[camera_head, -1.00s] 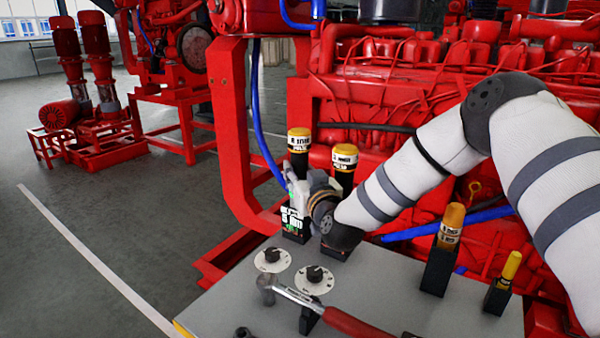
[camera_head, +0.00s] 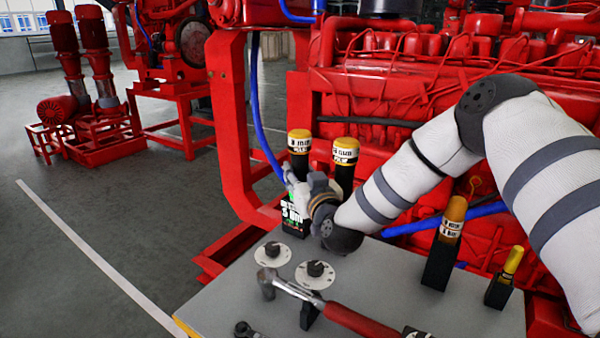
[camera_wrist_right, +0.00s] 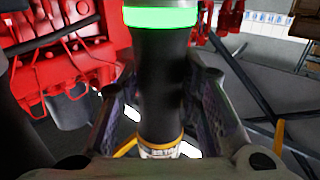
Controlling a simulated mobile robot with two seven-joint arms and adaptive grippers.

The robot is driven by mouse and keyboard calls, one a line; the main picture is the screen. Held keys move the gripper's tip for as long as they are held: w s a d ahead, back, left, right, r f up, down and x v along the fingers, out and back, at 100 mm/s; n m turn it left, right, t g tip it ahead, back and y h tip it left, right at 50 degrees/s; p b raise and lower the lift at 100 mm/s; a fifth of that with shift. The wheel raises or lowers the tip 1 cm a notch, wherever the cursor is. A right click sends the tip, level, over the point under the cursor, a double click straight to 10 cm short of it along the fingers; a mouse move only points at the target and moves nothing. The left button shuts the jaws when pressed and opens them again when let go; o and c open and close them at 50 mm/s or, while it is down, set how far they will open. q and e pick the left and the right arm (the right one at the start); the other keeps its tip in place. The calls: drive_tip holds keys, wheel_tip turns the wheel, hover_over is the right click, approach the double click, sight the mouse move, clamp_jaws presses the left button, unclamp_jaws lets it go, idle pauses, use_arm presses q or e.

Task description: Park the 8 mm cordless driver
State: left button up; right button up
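The 8 mm cordless driver (camera_head: 299,147), black with a yellow cap and a white label band, stands upright at the table's far edge. My right gripper (camera_head: 294,186) is shut on its black body below the cap. In the right wrist view a finger lies on each side of the driver (camera_wrist_right: 160,85), and a green ring glows on it. Below the gripper is a black holder (camera_head: 295,226) with a white and green label. The driver's lower end is hidden by the gripper, so I cannot tell how deep it sits. My left gripper is not in view.
A similar yellow-capped driver (camera_head: 345,158) stands close on the right. The red engine (camera_head: 400,90) rises behind.

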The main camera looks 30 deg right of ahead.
sight(300, 132)
drive_tip(key=o, duration=0.4)
drive_tip(key=shift+r, duration=0.1)
wheel_tip(300, 132, up, 10)
drive_tip(key=shift+f, duration=0.1)
idle(0.4)
